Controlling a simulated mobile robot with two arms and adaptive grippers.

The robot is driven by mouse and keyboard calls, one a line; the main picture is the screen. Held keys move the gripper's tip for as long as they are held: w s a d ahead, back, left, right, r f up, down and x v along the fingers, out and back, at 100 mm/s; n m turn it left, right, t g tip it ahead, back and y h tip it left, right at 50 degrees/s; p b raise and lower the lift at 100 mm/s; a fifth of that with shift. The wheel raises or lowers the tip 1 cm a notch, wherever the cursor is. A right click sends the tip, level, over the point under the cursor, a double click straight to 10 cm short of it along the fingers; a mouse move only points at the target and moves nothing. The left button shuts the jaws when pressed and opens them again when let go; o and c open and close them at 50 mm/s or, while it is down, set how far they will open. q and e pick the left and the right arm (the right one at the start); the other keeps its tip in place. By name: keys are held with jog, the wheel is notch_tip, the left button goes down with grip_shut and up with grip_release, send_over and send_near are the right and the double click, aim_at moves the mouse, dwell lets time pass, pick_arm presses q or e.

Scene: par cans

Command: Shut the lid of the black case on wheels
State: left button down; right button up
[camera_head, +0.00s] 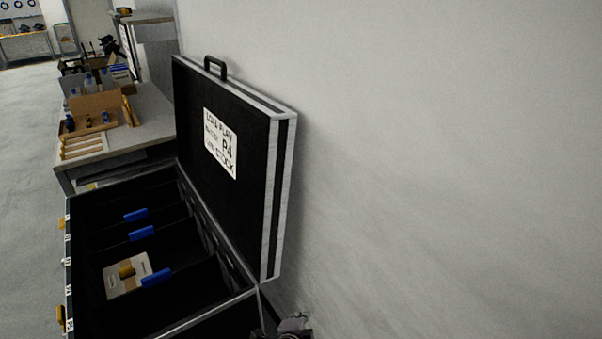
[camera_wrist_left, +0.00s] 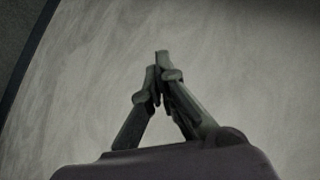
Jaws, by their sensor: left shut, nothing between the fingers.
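The black case (camera_head: 262,305) with metal edges stands at the lower left of the head view. Its lid (camera_head: 255,160) is open and upright at the wall side, with a white label and a handle on its top edge. My left gripper (camera_wrist_left: 160,75) is shut and empty in the left wrist view, in front of a pale wall-like surface. In the head view a small part of a gripper (camera_head: 293,326) shows at the bottom edge, just right of the case's near corner, apart from the lid. My right gripper is not in view.
Inside the case are dividers with blue clips (camera_head: 141,233) and a cardboard piece (camera_head: 126,274). A workbench (camera_head: 150,115) with boxes stands behind the case. The pale wall (camera_head: 440,150) fills the right side. Open floor (camera_head: 28,190) lies at left.

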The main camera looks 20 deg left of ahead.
pick_arm(q)
jog(key=w+a+r+m+t+y+p, duration=0.1)
jog(key=w+r+t+y+p, duration=0.15)
jog(key=r, duration=1.45)
jog(key=w+a+r+m+t+y+p, duration=0.1)
jog(key=w+a+r+m+t, duration=0.15)
jog(key=r, duration=1.45)
jog(key=d+r+p+x, duration=0.1)
jog(key=x, duration=0.8)
jog(key=shift+w+f+n, duration=0.25)
jog(key=shift+f+n, duration=0.05)
jog(key=shift+n, duration=0.15)
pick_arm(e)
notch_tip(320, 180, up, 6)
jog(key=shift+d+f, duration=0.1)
pick_arm(q)
jog(key=shift+a, duration=0.1)
